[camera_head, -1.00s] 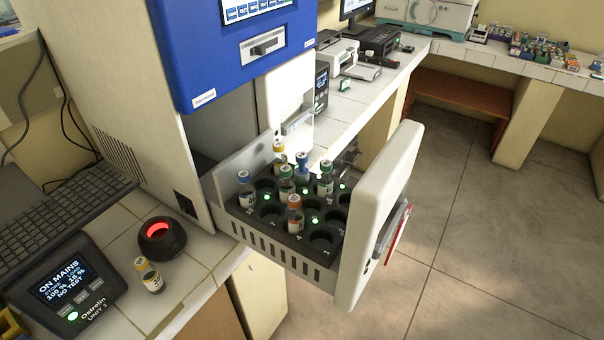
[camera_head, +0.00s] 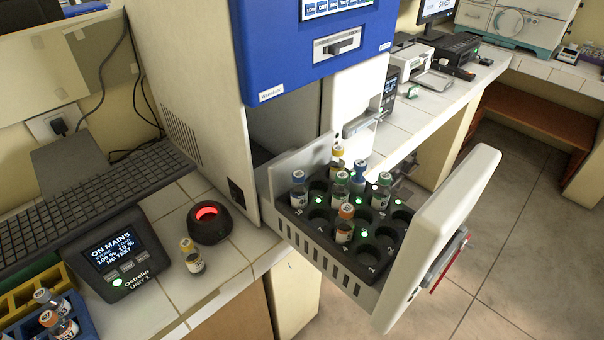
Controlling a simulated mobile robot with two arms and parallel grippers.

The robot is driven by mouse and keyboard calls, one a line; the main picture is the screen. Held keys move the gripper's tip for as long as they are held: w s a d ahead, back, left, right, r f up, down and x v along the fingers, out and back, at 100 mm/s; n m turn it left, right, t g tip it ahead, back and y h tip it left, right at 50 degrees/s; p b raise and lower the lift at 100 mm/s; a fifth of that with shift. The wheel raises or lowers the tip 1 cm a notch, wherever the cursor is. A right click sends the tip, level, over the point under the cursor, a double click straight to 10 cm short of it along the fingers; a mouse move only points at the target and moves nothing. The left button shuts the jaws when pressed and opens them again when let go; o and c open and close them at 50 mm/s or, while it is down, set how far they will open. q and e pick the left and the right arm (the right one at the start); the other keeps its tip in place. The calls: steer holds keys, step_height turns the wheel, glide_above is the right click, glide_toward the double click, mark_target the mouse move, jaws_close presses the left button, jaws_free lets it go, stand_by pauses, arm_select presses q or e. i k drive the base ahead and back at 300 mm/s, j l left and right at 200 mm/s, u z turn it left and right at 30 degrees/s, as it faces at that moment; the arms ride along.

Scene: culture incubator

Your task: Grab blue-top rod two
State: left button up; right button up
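Two blue-top rods stand upright in the black rack (camera_head: 352,266) of the pulled-out incubator drawer. One blue-top rod (camera_head: 299,192) is at the rack's left corner. The other blue-top rod (camera_head: 358,183) is further back, partly hidden by neighbouring rods. I cannot tell from their labels which is number two. Two green-top rods (camera_head: 340,190) (camera_head: 381,192), a yellow-top rod (camera_head: 337,164) and an orange-top rod (camera_head: 345,227) share the rack. Neither of my grippers is in view.
The drawer's white front (camera_head: 440,235) juts over the floor. On the counter are a yellow-top vial (camera_head: 193,259), a black device with a red glow (camera_head: 208,222), a display unit (camera_head: 117,254), a keyboard (camera_head: 85,208) and a blue rack (camera_head: 78,312) with vials.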

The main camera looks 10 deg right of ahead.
mark_target(357, 183)
steer(key=i+l+u, duration=0.15)
steer(key=l+u, duration=0.25)
steer(key=l, duration=0.4)
steer(key=l+u, duration=0.45)
steer(key=l, duration=0.4)
steer(key=k+l+u, duration=0.1)
steer(key=l+u, duration=0.3)
steer(key=l, duration=0.45)
